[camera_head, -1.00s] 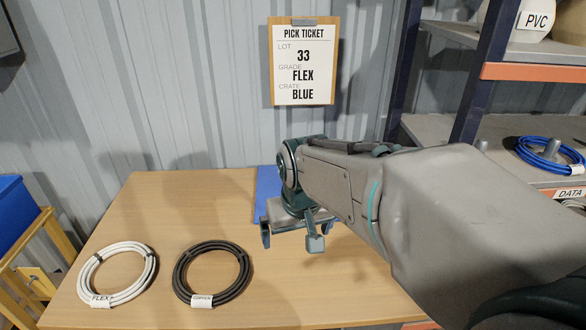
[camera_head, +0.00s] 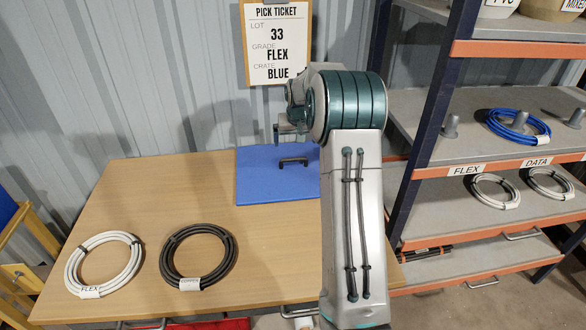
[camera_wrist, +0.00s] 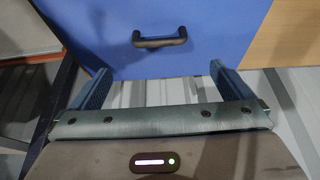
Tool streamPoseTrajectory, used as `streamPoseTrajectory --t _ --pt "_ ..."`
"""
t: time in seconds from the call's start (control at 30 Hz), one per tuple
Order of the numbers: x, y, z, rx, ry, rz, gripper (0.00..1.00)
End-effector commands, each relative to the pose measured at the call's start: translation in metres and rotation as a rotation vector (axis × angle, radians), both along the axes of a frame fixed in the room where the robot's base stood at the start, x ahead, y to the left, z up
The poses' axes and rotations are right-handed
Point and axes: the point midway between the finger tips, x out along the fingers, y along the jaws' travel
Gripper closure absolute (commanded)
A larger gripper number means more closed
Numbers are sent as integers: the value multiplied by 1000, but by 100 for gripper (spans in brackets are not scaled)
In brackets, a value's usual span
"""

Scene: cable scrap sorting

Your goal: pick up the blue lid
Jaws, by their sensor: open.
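The blue lid (camera_head: 262,184) lies flat on the back right of the wooden table, with a dark bar handle (camera_head: 293,161) on top. My arm hides part of its right side. In the wrist view the lid (camera_wrist: 215,45) fills the top middle, and its handle (camera_wrist: 160,39) lies ahead of the fingertips. My gripper (camera_wrist: 158,80) is open and empty, its two fingers wide apart. In the head view my gripper (camera_head: 281,130) is raised near the wall, above the lid's back edge, and partly hidden by my wrist.
A white cable coil (camera_head: 104,262) and a black coil (camera_head: 198,256) lie on the table (camera_head: 150,215). A shelf rack (camera_head: 480,165) with a blue coil (camera_head: 516,126) and several white coils stands right. A pick ticket (camera_head: 276,45) hangs on the wall.

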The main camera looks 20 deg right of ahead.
Motion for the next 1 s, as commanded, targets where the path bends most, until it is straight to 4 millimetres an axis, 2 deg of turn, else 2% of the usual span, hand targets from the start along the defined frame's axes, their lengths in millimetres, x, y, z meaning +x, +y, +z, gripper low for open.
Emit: streamPoseTrajectory --t 0.4,0.77,1.0 --pt "26 -8 -64 2 2 -1 0" --pt "36 -11 -86 1 1 -2 0" --pt "50 -16 -112 1 2 -2 0"
